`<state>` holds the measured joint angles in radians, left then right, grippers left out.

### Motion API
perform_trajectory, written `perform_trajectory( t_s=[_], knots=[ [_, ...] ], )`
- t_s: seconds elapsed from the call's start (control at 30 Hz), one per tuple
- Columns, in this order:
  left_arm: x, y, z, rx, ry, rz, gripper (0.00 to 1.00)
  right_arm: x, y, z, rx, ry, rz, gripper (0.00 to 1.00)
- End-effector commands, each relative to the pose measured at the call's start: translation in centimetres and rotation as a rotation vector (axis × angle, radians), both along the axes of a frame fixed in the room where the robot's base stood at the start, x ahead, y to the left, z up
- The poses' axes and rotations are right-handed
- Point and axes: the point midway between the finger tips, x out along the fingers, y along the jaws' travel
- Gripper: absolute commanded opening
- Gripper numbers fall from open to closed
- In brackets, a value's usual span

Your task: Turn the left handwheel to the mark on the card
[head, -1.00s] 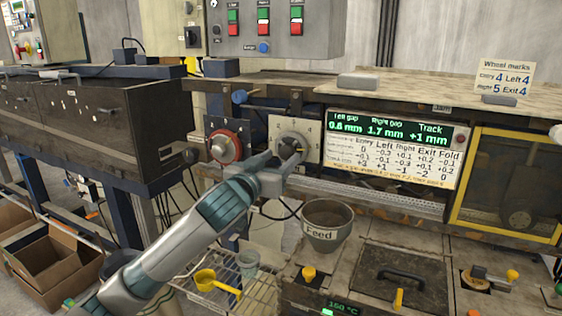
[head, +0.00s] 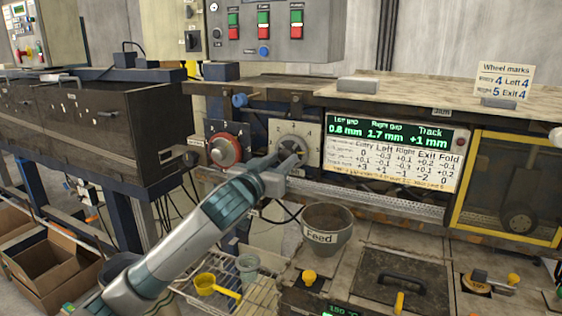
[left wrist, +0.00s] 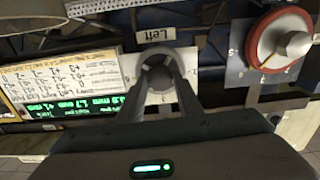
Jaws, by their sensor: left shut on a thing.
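The left handwheel (head: 291,146) is a grey wheel on a pale square plate with numbers around it. In the left wrist view it shows as a dark round knob (left wrist: 157,60) below a "Left" label. My left gripper (head: 283,158) is shut on it, one finger on each side. The fingers hide part of the wheel, and its exact setting cannot be read. The "Wheel marks" card (head: 503,82) stands on the upper right ledge and reads Entry 4, Left 4, Right 5, Exit 4. My right gripper is not in view.
A red-rimmed handwheel (head: 225,149) sits close left of the left handwheel. The green display (head: 390,131) on the right reads right gap 1.7 mm, track +1 mm, and apparently left gap 0.8 mm. A Feed pot (head: 327,224) stands below the gripper.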

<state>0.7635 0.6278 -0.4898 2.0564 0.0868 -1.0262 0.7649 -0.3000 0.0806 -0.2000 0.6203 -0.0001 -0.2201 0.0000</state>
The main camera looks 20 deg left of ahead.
Motion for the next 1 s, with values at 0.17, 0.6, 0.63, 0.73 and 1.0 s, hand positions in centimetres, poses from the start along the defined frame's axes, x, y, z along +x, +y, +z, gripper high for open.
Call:
perform_trajectory(
  t_s=[0.17,0.6,0.63,0.73,1.0],
  knots=[
    [0.0,-0.1,-0.1,-0.056,0.006,0.0,0.1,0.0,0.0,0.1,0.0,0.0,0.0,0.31],
    [0.0,-0.1,0.0,-0.362,0.031,0.0,0.1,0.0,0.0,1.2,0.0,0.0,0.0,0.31],
    [0.0,-0.1,0.0,-0.386,0.033,0.0,0.1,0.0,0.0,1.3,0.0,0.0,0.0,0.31],
    [0.0,-0.1,0.1,-0.464,0.039,0.001,0.1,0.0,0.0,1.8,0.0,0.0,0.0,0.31],
    [0.0,-0.1,0.0,-0.624,0.051,0.001,0.1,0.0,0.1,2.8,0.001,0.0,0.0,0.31]
  ],
)
